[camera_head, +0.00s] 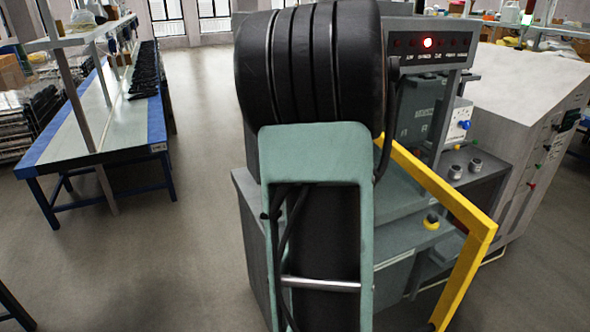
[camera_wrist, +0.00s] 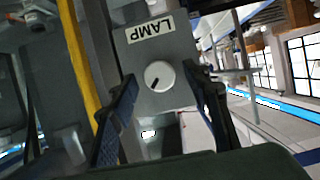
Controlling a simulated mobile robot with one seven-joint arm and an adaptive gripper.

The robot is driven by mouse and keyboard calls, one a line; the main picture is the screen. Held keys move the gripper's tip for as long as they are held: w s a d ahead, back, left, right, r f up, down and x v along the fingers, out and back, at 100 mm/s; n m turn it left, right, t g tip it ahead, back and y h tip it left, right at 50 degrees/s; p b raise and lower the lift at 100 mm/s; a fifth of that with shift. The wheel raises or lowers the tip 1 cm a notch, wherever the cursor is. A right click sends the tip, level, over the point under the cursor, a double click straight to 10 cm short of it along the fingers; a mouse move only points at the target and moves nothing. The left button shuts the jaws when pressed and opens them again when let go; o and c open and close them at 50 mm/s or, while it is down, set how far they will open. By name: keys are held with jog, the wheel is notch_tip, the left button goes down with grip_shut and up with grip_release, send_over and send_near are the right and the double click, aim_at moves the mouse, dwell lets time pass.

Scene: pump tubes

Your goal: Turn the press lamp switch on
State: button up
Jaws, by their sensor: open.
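The lamp switch (camera_wrist: 160,76) is a round white knob with a short dark pointer mark, which points to the lower left in the wrist view. It sits on a grey plate below a white LAMP label (camera_wrist: 151,30), which appears upside down. My gripper (camera_wrist: 159,72) is open, with one dark finger on each side of the knob. The fingers look apart from the knob, but I cannot tell the depth. In the head view I cannot make out the switch or my gripper; a large black and green part blocks the middle.
A yellow bar (camera_wrist: 76,50) runs left of the plate in the wrist view; a yellow frame (camera_head: 462,215) shows in the head view. A blue-edged table (camera_head: 110,130) stands left, with clear floor (camera_head: 195,210) between.

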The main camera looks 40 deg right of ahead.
notch_tip(320, 180, up, 10)
dwell(0.6)
dwell(0.4)
